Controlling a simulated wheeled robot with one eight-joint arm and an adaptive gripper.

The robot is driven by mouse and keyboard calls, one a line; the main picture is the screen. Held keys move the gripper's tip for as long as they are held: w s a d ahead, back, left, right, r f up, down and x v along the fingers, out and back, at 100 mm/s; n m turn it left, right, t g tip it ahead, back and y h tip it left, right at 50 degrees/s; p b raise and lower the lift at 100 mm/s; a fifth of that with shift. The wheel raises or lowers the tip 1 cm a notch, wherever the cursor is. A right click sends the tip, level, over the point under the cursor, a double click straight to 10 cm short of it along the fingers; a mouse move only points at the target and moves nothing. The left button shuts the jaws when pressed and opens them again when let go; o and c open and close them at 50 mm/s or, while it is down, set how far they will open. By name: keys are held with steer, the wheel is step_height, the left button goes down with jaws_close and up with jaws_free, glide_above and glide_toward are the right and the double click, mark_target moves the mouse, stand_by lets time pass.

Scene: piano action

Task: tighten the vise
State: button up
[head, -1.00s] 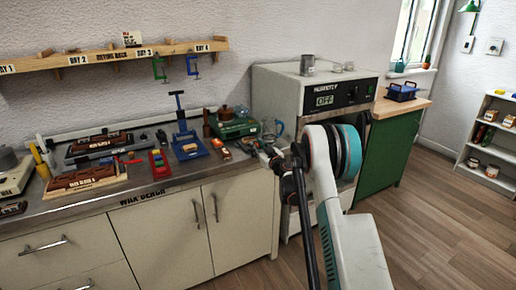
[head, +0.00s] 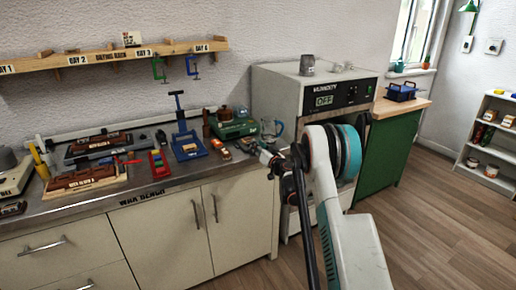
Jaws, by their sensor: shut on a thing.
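My gripper (head: 267,155) is at the right front corner of the wax bench, small in the head view and partly covered by my own arm. Its jaws are shut on a small part at the bench edge, which I take to be the vise handle. The vise (head: 246,145) seems to be the small grey metal shape just left of the jaws. Its jaws and screw are too small and too hidden to make out.
A blue press (head: 187,142) with an upright T-handle, a green box (head: 234,129) and a glass jug (head: 271,131) stand on the wax bench (head: 160,191). A humidity cabinet (head: 283,95) is right behind my arm. Wooden floor (head: 430,220) is clear at right.

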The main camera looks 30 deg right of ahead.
stand_by(0.3)
steer(key=o, duration=1.1)
steer(key=shift+c, duration=0.2)
steer(key=s, duration=1.2)
steer(key=shift+d, duration=0.2)
